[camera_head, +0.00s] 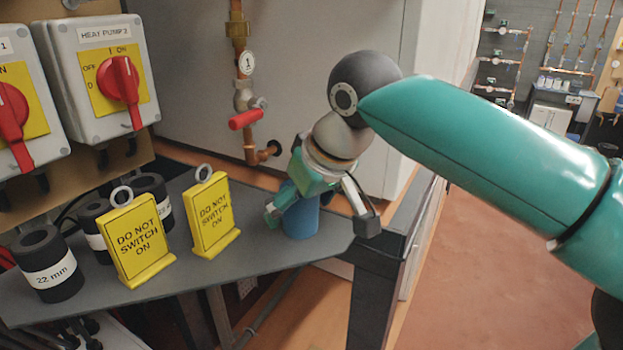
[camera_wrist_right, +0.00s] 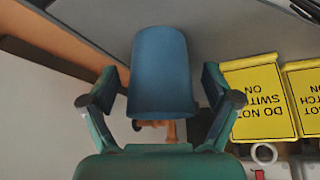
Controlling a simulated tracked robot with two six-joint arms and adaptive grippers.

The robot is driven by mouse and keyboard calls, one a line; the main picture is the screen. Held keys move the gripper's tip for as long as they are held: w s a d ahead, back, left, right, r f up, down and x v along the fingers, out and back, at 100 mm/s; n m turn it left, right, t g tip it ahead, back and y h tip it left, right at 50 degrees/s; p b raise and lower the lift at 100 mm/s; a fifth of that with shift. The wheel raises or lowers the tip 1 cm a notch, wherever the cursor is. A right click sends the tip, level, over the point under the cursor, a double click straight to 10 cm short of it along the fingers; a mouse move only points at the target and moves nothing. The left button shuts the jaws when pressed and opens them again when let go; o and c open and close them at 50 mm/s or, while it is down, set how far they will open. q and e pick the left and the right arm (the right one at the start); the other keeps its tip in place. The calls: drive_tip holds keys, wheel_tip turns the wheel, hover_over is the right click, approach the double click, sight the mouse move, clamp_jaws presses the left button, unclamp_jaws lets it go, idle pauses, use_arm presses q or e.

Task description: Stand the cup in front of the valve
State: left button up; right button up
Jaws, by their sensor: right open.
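The blue cup (camera_head: 301,218) stands on the grey shelf near its right end, partly hidden by my right gripper. My right gripper (camera_head: 320,217) is open, with one finger on each side of the cup. In the right wrist view the cup (camera_wrist_right: 160,70) sits between the two spread fingers (camera_wrist_right: 158,95), with gaps beside it. The valve, with its red handle (camera_head: 247,118), is on a copper pipe behind and to the left of the cup. A round tag marked 1 (camera_head: 246,63) hangs above the handle. My left gripper is not in view.
Two yellow "DO NOT SWITCH ON" signs (camera_head: 140,243) (camera_head: 212,217) stand on the grey shelf (camera_head: 250,262) left of the cup. Several black 22 mm rolls (camera_head: 48,265) stand farther left. Switch boxes with red knobs (camera_head: 122,80) are above. The shelf's right edge is close to the cup.

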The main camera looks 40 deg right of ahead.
drive_tip(key=p+v, duration=0.1)
drive_tip(key=v, duration=0.9)
drive_tip(key=shift+s+r, duration=0.15)
drive_tip(key=shift+r, duration=0.1)
